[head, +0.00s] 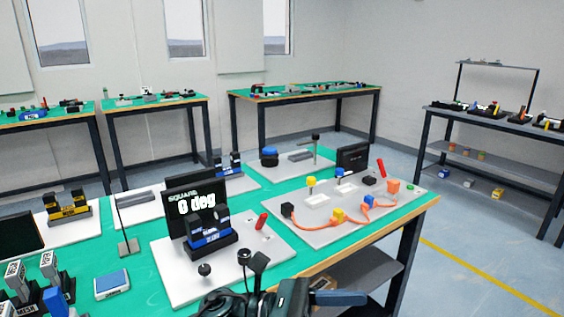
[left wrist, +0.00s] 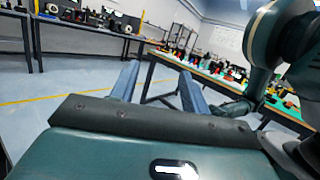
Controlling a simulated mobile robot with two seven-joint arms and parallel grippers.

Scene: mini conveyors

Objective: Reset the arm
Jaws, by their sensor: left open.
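In the left wrist view my left gripper (left wrist: 158,86) is open. Its two blue-grey fingers stand apart with only floor and a distant table between them, so it is empty. In the head view a dark gripper part with a blue-grey finger (head: 340,298) shows at the bottom edge, near the front of the main table (head: 125,210). It touches nothing that I can see there. Most of that arm is below the frame. Teal arm links of mine fill the right side of the left wrist view.
A white board with a "0 deg" screen (head: 195,210) stands just beyond the gripper. To its right is a grey board (head: 310,225) with coloured blocks and an orange cable. Floor (head: 480,250) right of the table is clear. A shelf unit (head: 490,120) stands farther right.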

